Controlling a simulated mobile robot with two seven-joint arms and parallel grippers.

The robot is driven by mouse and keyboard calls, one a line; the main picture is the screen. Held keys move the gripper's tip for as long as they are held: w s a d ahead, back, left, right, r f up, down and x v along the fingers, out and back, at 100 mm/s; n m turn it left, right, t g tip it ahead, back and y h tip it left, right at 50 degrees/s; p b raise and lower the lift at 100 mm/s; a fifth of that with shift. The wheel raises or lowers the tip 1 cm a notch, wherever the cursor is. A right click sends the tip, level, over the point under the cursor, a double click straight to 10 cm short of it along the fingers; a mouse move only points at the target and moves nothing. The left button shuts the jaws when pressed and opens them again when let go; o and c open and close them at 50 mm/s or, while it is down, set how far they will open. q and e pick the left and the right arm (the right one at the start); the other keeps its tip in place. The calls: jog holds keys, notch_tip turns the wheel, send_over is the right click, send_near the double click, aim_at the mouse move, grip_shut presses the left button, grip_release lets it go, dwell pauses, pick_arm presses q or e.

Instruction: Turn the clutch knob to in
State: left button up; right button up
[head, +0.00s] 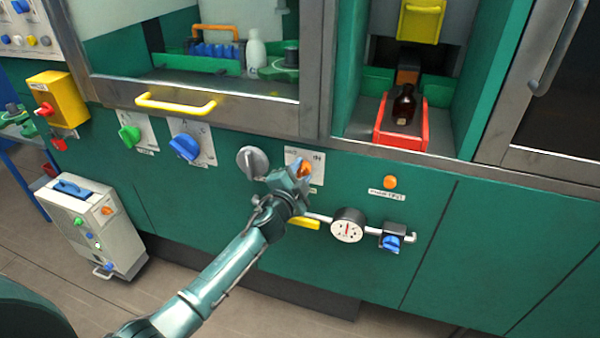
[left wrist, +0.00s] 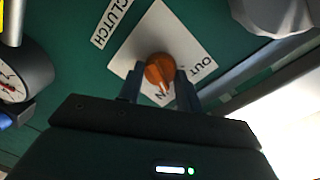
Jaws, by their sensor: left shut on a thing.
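The orange clutch knob (head: 305,168) sits on a white plate on the green panel, partly hidden by my left gripper (head: 292,182). In the left wrist view the knob (left wrist: 158,70) stands between the two fingers of my left gripper (left wrist: 158,82), which is shut on it. The white plate (left wrist: 158,32) carries the word OUT at the right and IN below the knob. The knob's narrow end points down toward the word IN. A label reading CLUTCH (left wrist: 111,21) is beside the plate. My right gripper is in neither view.
A grey knob (head: 252,162) is just left of the clutch knob. A yellow lever (head: 304,223), a round gauge (head: 348,226) and a blue valve handle (head: 391,243) are below right. A yellow bar handle (head: 176,103) juts out above left. An amber bottle (head: 404,105) stands in a red holder.

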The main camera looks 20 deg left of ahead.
pick_arm(q)
jog(key=shift+d+f+m+y, duration=0.1)
jog(key=shift+m+y, duration=0.2)
jog(key=shift+m, duration=1.8)
jog(key=o, duration=1)
jog(key=shift+s, duration=0.1)
jog(key=s+r, duration=0.1)
jog(key=s, duration=1.2)
jog(key=shift+a, duration=0.25)
jog(key=s+d+f+n+g+h+p, duration=0.1)
jog(key=s+f+n+g, duration=0.1)
jog(key=s+f+n, duration=0.2)
jog(key=s+d+f+n+g+h+p, duration=0.1)
jog(key=s+f+n, duration=0.3)
jog(key=s, duration=0.6)
jog(key=s+d+f+n+g+p, duration=0.1)
jog(key=s+d+f+n+g, duration=0.1)
jog(key=s+n, duration=0.4)
notch_tip(320, 180, down, 2)
jog(key=shift+s+d+g+h, duration=0.3)
jog(key=shift+s+g+h, duration=0.1)
jog(key=shift+s+g, duration=0.45)
